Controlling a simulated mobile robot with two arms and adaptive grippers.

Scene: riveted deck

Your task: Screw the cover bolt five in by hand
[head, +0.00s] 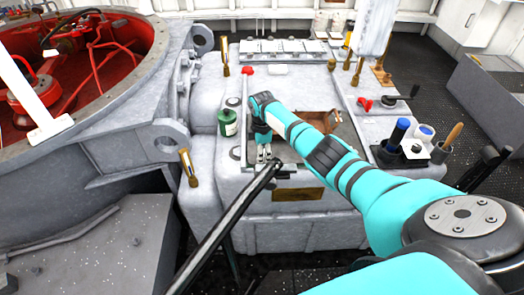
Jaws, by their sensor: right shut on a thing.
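My right gripper (263,153) points down over the front left part of a shallow recess on the grey riveted housing (300,225). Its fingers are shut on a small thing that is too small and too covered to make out. I cannot pick out cover bolt five or its hole at this size. The fingertips are close to the front rim of the recess, but I cannot tell whether they touch it. A brown piece (322,121) lies in the recess, partly behind my teal right arm. My left gripper is not in view.
A green can (228,122) stands left of the gripper. A black bar (225,225) slants up to the housing's front edge. A holder with blue and wooden handles (412,150) stands at the right. A large ring with a red interior (75,65) fills the upper left.

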